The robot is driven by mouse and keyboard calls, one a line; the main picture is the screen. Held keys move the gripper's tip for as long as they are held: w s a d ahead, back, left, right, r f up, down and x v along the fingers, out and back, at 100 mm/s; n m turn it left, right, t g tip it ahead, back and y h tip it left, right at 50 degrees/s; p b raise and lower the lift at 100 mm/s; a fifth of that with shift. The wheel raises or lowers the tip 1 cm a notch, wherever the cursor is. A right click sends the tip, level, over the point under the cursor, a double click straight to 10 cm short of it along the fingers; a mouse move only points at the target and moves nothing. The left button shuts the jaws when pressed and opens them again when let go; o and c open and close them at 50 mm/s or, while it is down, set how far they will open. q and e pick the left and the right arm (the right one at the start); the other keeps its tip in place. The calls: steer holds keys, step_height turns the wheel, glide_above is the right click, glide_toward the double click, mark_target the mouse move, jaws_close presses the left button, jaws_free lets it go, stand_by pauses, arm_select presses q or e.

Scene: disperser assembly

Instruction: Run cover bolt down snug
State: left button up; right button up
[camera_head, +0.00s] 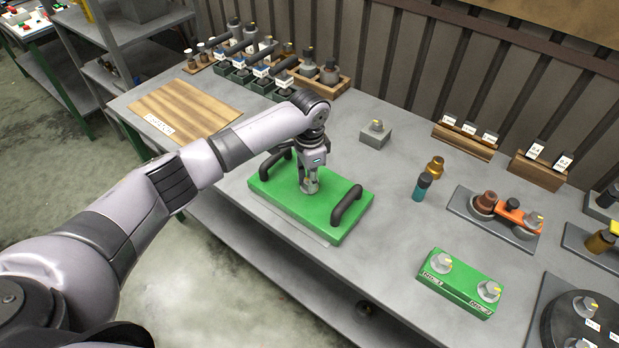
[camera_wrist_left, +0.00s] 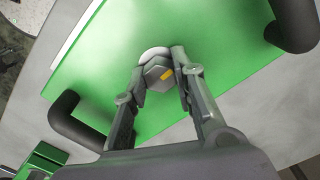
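The green cover (camera_head: 327,218) lies flat on the grey bench, with two black arched handles (camera_head: 346,205) on top. It also fills much of the left wrist view (camera_wrist_left: 215,75). My left gripper (camera_head: 310,188) points down at the cover between the handles. In the left wrist view its fingers (camera_wrist_left: 159,78) are closed in on both sides of the bolt head. In the head view the gripper hides the bolt. My right gripper is not in view.
A green block (camera_head: 458,284) with two hex bolts and a grey block (camera_head: 376,135) with one bolt stand on the bench. A teal-and-black cylinder (camera_head: 420,189) and a brass part (camera_head: 434,168) stand right of the cover. A wooden board (camera_head: 180,110) lies at left.

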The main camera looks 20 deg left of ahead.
arm_select(q)
jaws_close()
steer(key=shift+r, duration=0.1)
steer(key=shift+m+p, duration=0.7)
steer(key=shift+m, duration=0.4)
steer(key=shift+m+p, duration=0.35)
steer(key=shift+m, duration=0.55)
steer(key=m+p, duration=0.1)
steer(key=m, duration=0.3)
steer(key=shift+m, duration=0.3)
steer(key=m, duration=1.1)
